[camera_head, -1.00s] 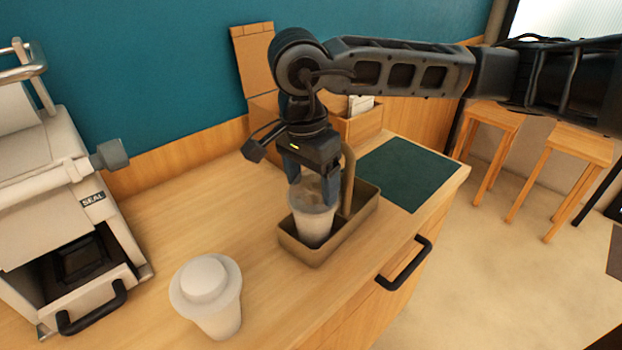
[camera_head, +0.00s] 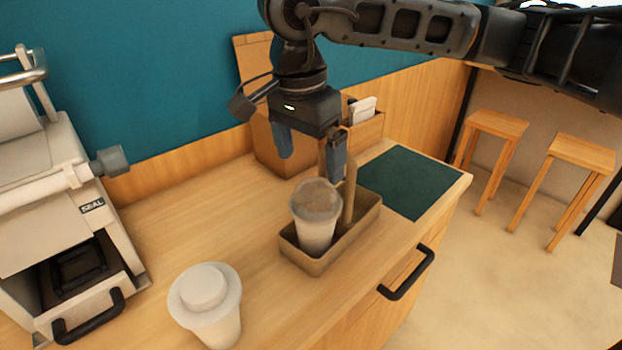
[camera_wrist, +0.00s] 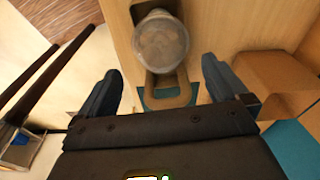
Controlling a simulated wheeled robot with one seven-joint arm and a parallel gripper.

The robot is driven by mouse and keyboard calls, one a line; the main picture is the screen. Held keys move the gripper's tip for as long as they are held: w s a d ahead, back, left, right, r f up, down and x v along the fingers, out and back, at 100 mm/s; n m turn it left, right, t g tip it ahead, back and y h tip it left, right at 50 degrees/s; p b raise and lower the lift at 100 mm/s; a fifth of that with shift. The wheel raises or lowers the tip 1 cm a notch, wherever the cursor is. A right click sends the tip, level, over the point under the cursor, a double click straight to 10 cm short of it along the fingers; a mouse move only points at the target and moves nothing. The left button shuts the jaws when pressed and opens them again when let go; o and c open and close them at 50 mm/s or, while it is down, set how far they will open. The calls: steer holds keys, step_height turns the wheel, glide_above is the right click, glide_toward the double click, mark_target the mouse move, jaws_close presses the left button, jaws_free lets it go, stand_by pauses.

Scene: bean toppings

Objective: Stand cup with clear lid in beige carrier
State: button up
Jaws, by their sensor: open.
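The cup with the clear lid (camera_head: 316,222) stands upright in the near-left part of the beige carrier (camera_head: 318,266), beside the carrier's tall handle (camera_head: 349,195). My gripper (camera_head: 311,165) is open and empty above the cup, its fingers apart from it. In the wrist view the cup's clear lid (camera_wrist: 161,44) shows beyond the open fingers of my gripper (camera_wrist: 160,82), with the carrier handle (camera_wrist: 170,97) between the fingers and the cup.
A cup with a white lid (camera_head: 208,300) stands on the counter at front left. A sealing machine (camera_head: 60,190) is at the left. A dark green mat (camera_head: 408,181) lies to the right of the carrier. A wooden box (camera_head: 365,130) stands behind.

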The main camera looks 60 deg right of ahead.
steer(key=shift+a+r, duration=0.15)
steer(key=shift+r, duration=1.05)
steer(key=shift+a+r, duration=0.15)
steer(key=shift+r, duration=1)
